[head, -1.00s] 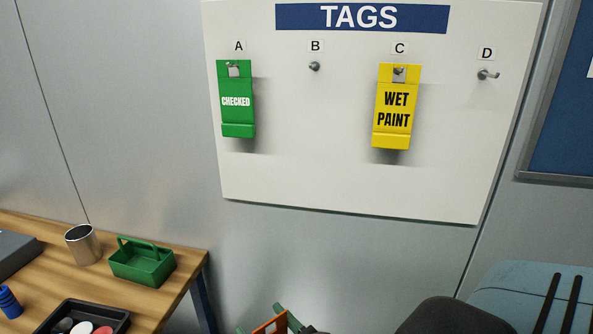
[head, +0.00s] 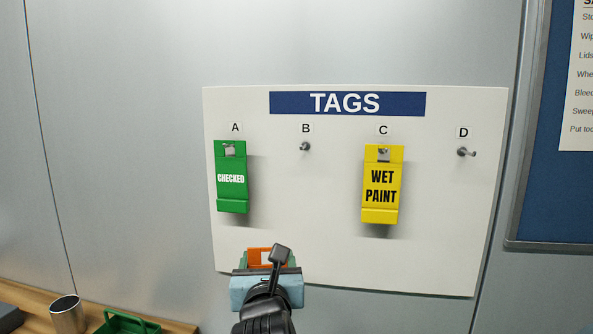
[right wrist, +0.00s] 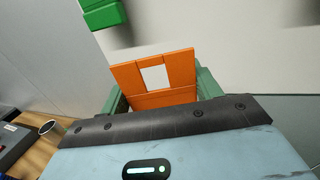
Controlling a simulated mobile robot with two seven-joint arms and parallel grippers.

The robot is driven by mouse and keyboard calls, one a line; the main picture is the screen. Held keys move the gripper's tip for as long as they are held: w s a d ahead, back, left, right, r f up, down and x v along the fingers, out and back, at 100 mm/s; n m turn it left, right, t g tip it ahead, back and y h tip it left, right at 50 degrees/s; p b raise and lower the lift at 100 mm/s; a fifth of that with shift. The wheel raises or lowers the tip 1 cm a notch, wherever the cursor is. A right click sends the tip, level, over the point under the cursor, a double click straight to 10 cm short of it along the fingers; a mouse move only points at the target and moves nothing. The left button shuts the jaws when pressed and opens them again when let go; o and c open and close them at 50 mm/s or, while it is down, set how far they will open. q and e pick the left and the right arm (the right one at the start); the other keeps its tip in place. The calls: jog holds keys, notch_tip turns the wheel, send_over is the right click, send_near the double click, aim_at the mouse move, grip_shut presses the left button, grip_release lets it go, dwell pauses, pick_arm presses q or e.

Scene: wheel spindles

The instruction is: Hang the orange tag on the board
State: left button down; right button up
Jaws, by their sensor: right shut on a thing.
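The white TAGS board (head: 330,250) hangs on the wall with hooks A to D. A green CHECKED tag (head: 231,195) hangs at A and a yellow WET PAINT tag (head: 381,210) at C. Hook B (head: 305,147) and hook D (head: 466,152) are bare. My right gripper (head: 267,262) is shut on the orange tag (head: 258,252), in front of the board's lower edge, below and left of hook B. In the right wrist view the orange tag (right wrist: 128,79) stands between the green fingers (right wrist: 160,98), with a rectangular opening in it. My left gripper is not in view.
A wooden bench (head: 165,325) at lower left bears a metal cup (head: 67,313) and a green caddy (head: 125,322). A blue notice board (head: 545,205) hangs at the right. The space before the bare hooks is clear.

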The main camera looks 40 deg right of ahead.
notch_tip(320, 180, up, 10)
jog(key=d+m+g+h, duration=0.2)
jog(key=d+h, duration=0.1)
jog(key=m+g, duration=0.1)
send_near(306, 154)
jog(key=a+r, duration=0.1)
jog(key=a, duration=0.1)
jog(key=shift+s+d+r+p, duration=0.1)
jog(key=shift+s+d+p, duration=0.1)
jog(key=shift+s+p, duration=0.25)
jog(key=shift+w+d, duration=0.1)
jog(key=shift+w, duration=0.05)
jog(key=shift+f+x, duration=0.2)
jog(key=shift+x, duration=1.9)
jog(key=shift+f+x, duration=0.15)
jog(key=shift+x, duration=1.9)
jog(key=shift+d+f, duration=0.2)
jog(key=shift+d, duration=0.05)
